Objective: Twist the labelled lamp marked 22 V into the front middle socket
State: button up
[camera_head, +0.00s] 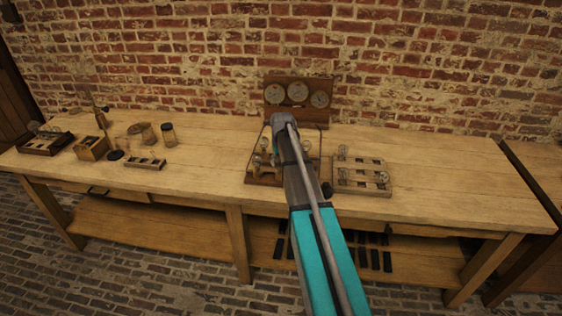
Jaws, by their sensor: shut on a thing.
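My arm reaches up the middle of the view to the wooden socket board (262,181), which stands on the bench in front of a gauge panel. My gripper is hidden behind my own arm and wrist, so its fingers and anything in them do not show. Glass lamps and brass-coloured fittings (262,160) show on the board's left side. The arm covers the board's middle, and the front middle socket cannot be made out. A wooden lamp rack (376,190) with several glass lamps lies right of the board. Lamp markings are too small to read, so the 22 V lamp cannot be picked out.
The panel with three round gauges (298,93) stands at the back. On the left of the bench (455,190) are a dark tray (45,143), a wooden box (92,148), jars (168,134) and a small rack (146,163). The bench right of the lamp rack is clear.

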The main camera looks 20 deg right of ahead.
jog(key=m, duration=0.4)
jog(key=shift+m+h, duration=0.3)
jog(key=shift+m, duration=0.9)
jog(key=m, duration=0.2)
jog(key=shift+m+g, duration=0.3)
jog(key=shift+s+d+m+h, duration=0.1)
jog(key=shift+m+h, duration=0.2)
jog(key=shift+m, duration=1.6)
jog(key=shift+m, duration=0.5)
jog(key=shift+m+g, duration=0.5)
jog(key=shift+m, duration=1.9)
